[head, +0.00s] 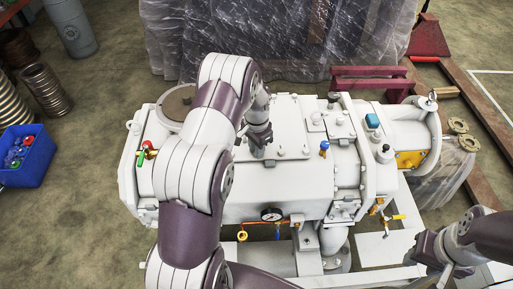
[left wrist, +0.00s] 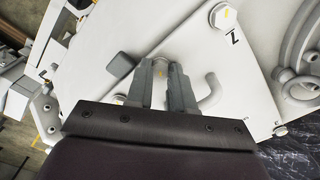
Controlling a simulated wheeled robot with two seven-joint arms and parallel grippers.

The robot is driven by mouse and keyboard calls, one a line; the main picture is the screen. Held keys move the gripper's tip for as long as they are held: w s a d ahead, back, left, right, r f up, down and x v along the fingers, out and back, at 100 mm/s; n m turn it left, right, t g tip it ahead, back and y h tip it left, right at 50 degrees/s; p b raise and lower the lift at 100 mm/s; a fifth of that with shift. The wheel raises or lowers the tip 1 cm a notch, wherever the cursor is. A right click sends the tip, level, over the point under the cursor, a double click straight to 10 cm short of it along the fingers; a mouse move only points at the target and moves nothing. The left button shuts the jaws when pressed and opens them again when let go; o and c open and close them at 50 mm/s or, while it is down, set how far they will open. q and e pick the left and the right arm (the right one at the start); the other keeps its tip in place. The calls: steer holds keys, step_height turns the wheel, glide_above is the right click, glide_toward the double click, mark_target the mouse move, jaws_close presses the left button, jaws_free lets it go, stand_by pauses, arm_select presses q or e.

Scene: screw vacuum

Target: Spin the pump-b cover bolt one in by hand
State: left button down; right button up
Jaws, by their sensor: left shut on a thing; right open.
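The white pump unit (head: 270,205) fills the middle of the head view, with several bolt heads on its top. My left gripper (head: 262,143) points down at its top plate. Another hex bolt head (left wrist: 223,16) stands on the white cover (left wrist: 255,80) beside a black mark. My right gripper (head: 436,262) is open and empty at the lower right.
A grey block (left wrist: 120,65) and a curved handle (left wrist: 211,92) stand close to my left fingers. A blue bin (head: 25,155) is on the floor at left. Plastic-wrapped goods (head: 280,40) stand behind.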

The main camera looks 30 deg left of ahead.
arm_select(q)
steer(key=m, duration=0.5)
steer(key=shift+m, duration=2.4)
steer(key=c, duration=1)
jaws_free()
step_height(320, 180, up, 13)
steer(key=shift+f+b, duration=0.1)
steer(key=shift+b, duration=0.65)
